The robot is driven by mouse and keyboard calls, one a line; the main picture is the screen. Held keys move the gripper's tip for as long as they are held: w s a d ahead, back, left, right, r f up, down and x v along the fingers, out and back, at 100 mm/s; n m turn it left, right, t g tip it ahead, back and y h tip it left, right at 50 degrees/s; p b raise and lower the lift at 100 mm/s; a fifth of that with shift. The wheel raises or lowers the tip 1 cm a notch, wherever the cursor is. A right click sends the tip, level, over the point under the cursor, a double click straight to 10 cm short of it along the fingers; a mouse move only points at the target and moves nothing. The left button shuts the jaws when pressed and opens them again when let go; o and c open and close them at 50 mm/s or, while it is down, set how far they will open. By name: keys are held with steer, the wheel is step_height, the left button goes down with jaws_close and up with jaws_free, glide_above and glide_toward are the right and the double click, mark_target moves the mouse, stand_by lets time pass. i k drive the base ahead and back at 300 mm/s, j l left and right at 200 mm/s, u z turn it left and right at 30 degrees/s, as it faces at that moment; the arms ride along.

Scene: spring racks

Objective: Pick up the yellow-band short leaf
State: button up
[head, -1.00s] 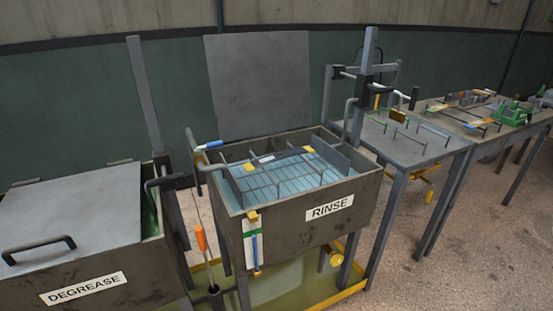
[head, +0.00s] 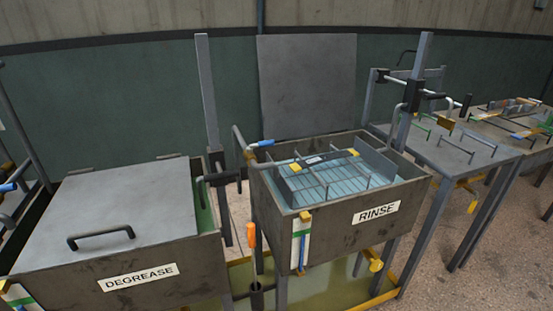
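A dark leaf (head: 333,157) with yellow bands near its two ends and a pale label on it lies across the wire rack (head: 318,188) in the RINSE tank (head: 335,229). It is the only yellow-banded leaf I can make out there; whether it is the short one I cannot tell for sure. The rack sits over pale blue liquid at the tank's top. My gripper is not in view.
The DEGREASE tank (head: 170,274) stands at left under a grey lid (head: 110,212) with a dark handle. An orange-handled tool (head: 251,236) stands between the tanks. A grey table (head: 455,160) with green and dark bars stands at right. Speckled floor is open at lower right.

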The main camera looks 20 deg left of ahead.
mark_target(296, 167)
steer(key=i+l+u, duration=0.2)
steer(key=u, duration=0.3)
steer(key=i+l+u, duration=0.25)
steer(key=u, duration=0.2)
steer(key=i+l+u, duration=0.15)
steer(key=l+u, duration=0.35)
